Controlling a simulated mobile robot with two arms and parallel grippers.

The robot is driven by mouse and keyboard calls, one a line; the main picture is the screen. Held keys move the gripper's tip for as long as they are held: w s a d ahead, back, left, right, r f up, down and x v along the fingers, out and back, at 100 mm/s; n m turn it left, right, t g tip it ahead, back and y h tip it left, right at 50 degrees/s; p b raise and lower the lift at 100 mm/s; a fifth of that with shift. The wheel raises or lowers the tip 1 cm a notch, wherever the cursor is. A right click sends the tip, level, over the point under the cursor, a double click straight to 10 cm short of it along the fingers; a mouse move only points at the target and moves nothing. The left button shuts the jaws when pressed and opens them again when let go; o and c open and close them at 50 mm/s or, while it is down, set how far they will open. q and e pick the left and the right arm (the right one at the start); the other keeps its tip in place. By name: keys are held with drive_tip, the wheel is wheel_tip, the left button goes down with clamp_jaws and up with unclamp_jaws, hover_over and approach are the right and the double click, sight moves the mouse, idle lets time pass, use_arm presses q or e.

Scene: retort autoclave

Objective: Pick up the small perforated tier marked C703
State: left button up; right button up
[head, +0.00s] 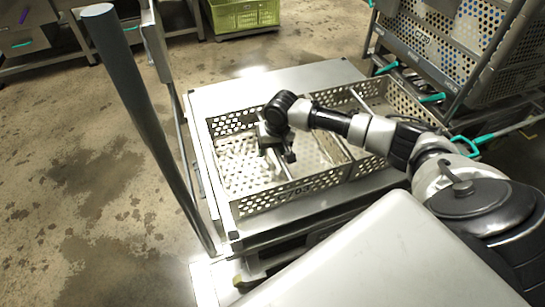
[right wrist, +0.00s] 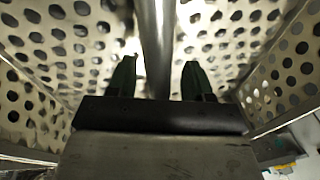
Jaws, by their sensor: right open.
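The perforated metal tier (head: 222,184) sits on a steel trolley top, with "703" readable on its near wall and the rest of the mark unclear. A metal bar spans it, and this bar shows in the right wrist view (right wrist: 157,40). My right gripper (head: 287,156) is over the tier, pointing down, and its arm hides part of it. In the right wrist view my right gripper (right wrist: 157,78) is open, with one dark finger on each side of the bar. I cannot tell whether the fingers touch it. My left gripper is not in view.
Another perforated compartment (head: 402,101) adjoins on the right, partly behind my arm. The trolley top (head: 225,93) has bare space at the back. A grey post (head: 130,90) stands at the left. Large perforated crates (head: 425,45) stand at back right; a green crate (head: 245,15) is at the back.

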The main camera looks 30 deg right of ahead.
clamp_jaws()
drive_tip(key=shift+d, duration=0.1)
idle(1.2)
drive_tip(key=shift+r, duration=0.1)
